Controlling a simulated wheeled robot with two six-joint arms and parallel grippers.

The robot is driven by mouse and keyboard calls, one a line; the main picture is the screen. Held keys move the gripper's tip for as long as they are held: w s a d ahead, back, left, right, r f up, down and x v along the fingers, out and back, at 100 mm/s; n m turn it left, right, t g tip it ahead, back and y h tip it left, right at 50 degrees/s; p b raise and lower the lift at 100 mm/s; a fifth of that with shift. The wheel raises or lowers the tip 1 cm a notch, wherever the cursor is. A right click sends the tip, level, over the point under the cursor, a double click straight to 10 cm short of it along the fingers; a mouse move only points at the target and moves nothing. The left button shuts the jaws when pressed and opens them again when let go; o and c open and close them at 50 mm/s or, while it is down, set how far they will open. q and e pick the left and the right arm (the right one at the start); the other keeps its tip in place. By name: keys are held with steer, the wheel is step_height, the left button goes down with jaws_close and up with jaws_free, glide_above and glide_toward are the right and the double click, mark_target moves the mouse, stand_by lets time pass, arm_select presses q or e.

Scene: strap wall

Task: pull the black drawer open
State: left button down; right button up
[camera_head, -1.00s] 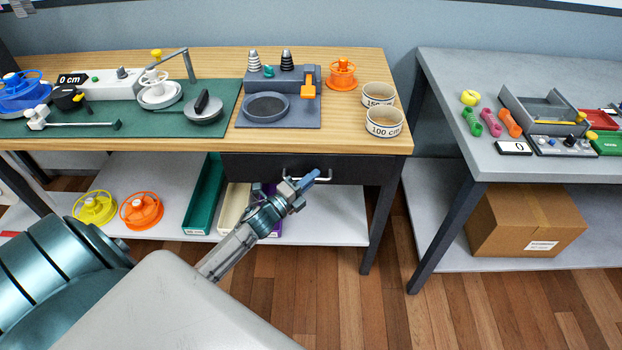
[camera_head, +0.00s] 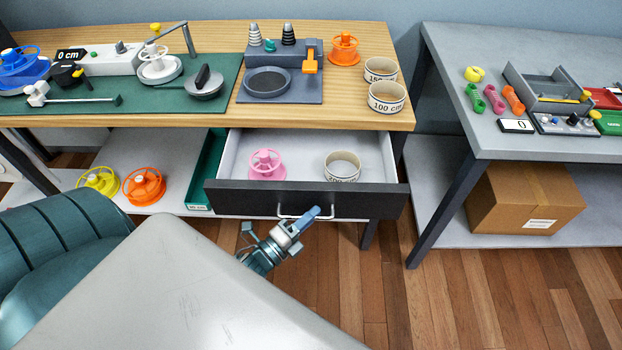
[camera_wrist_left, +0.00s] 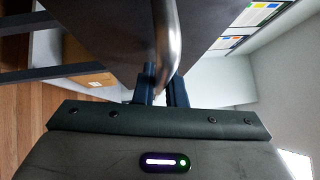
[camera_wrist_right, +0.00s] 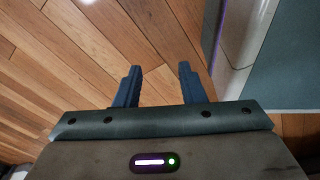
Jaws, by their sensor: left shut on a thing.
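The black drawer (camera_head: 310,199) under the wooden workbench stands well open in the head view, its light interior showing. Inside it are a pink spool (camera_head: 266,165) and a white round container (camera_head: 342,166). My left gripper (camera_head: 309,217) is at the drawer's metal handle (camera_head: 285,214), below the front's middle. In the left wrist view the handle bar (camera_wrist_left: 168,40) runs down between the fingers (camera_wrist_left: 161,88), which are shut on it. My right gripper (camera_wrist_right: 159,85) shows only in its own wrist view, open and empty above the wooden floor.
The workbench top (camera_head: 215,38) carries a green mat, spools and two round tubs at its right end. A grey table (camera_head: 450,60) stands to the right, with a cardboard box (camera_head: 525,195) on its lower shelf. Floor before the drawer is clear.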

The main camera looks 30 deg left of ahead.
arm_select(q)
steer(key=s+d, duration=0.2)
steer(key=s, duration=0.1)
steer(key=s+d, duration=0.1)
steer(key=s, duration=0.1)
arm_select(e)
steer(key=shift+s+f, duration=0.1)
steer(key=shift+f, duration=0.2)
steer(key=shift+s, duration=0.1)
